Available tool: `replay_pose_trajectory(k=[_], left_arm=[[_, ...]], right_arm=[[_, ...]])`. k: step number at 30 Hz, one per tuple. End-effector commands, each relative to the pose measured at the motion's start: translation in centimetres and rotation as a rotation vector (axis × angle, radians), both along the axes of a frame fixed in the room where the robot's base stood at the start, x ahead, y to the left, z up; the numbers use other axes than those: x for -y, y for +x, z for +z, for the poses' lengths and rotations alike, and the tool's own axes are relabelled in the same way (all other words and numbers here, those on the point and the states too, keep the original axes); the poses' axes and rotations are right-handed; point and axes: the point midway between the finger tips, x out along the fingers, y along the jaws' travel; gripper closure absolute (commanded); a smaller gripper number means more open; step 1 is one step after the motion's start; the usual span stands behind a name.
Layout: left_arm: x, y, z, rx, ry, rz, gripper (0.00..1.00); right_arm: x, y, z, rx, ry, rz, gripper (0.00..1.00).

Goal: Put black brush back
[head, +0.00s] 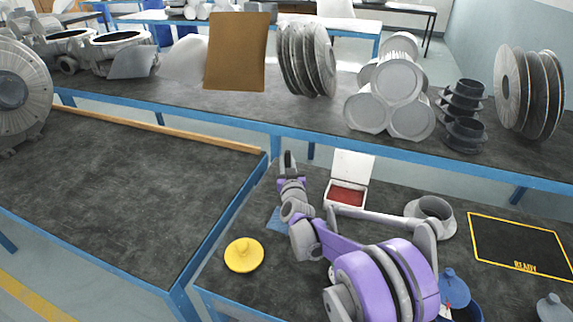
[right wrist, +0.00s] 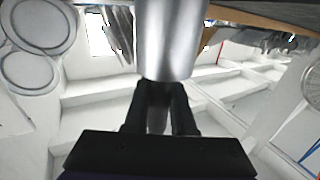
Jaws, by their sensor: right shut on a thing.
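My right arm reaches up from the lower right in the head view, with its gripper (head: 287,164) over the far left part of the near bench (head: 300,279). In the right wrist view the dark fingers of my right gripper (right wrist: 159,98) are shut on a smooth grey cylindrical thing (right wrist: 172,40). Its upper end runs out of the picture. No bristles show, so I cannot tell whether it is the black brush. No other brush is clear in the head view. My left gripper is not in view.
The near bench holds a yellow knobbed disc (head: 244,256), an open white box with red inside (head: 346,194), a grey flanged ring (head: 431,217), and a yellow-outlined READY mat (head: 520,245), bare. A blue item (head: 453,288) stands lower right.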

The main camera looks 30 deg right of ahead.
Motion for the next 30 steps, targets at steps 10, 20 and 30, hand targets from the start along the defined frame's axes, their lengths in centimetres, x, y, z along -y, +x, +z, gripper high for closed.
replay_pose_trajectory(k=[10,20,30], left_arm=[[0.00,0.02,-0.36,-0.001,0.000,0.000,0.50],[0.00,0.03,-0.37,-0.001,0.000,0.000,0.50],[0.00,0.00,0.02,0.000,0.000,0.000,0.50]], right_arm=[[-0.02,-0.01,-0.49,0.000,0.000,0.000,1.00],[-0.02,-0.01,-0.51,0.000,0.000,0.000,0.47],[-0.42,-0.94,-0.07,0.000,0.000,0.001,0.47]])
